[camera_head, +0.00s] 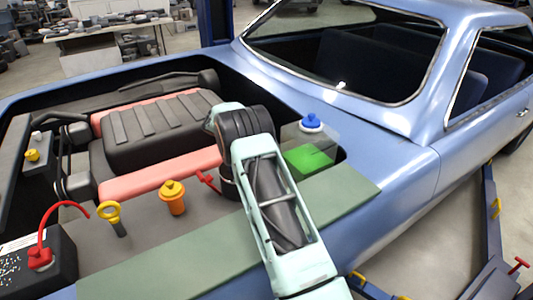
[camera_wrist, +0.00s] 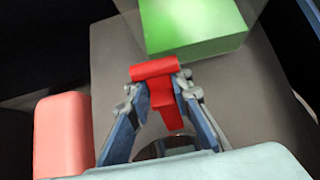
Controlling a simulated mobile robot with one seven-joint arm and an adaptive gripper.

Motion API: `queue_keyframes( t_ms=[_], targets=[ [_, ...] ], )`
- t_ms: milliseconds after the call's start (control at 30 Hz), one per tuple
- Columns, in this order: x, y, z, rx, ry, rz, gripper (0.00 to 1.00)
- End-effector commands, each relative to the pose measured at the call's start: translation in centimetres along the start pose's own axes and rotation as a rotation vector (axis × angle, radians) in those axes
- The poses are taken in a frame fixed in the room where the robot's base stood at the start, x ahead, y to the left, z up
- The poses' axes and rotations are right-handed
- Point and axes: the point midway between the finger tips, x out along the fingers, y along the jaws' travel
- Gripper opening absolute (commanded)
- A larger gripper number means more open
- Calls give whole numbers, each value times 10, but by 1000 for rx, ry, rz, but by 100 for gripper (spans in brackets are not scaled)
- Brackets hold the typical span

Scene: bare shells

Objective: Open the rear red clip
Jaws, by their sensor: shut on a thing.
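In the wrist view a red clip (camera_wrist: 160,92) with a wide top bar and a narrower stem sits between my gripper's fingers (camera_wrist: 158,86). The fingers are shut on it, one on each side. In the head view my arm hides the fingers and most of that spot. A small red piece (camera_head: 208,181) shows just left of my arm, near the end of the pink bar; I cannot tell if it is the same clip. Another red clip (camera_head: 40,257) with a red cable sits on the black battery (camera_head: 55,272) at lower left.
A green block (camera_wrist: 190,25) lies just beyond the clip, also in the head view (camera_head: 308,160). A pink bar (camera_wrist: 62,135) is to the left. An orange cap (camera_head: 173,196), a yellow ring handle (camera_head: 109,213) and a blue cap (camera_head: 311,122) stand up around the bay.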

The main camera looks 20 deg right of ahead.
Motion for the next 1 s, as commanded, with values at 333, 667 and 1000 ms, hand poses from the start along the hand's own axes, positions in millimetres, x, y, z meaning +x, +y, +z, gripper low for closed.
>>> queue_keyframes(
  t_ms=[333, 667, 1000],
  targets=[
    [4, 2, 16, 10, -21, 6, 0],
    [5, 1, 16, 11, -21, 5, 34],
    [4, 0, 15, 9, -21, 0, 60]
  ],
)
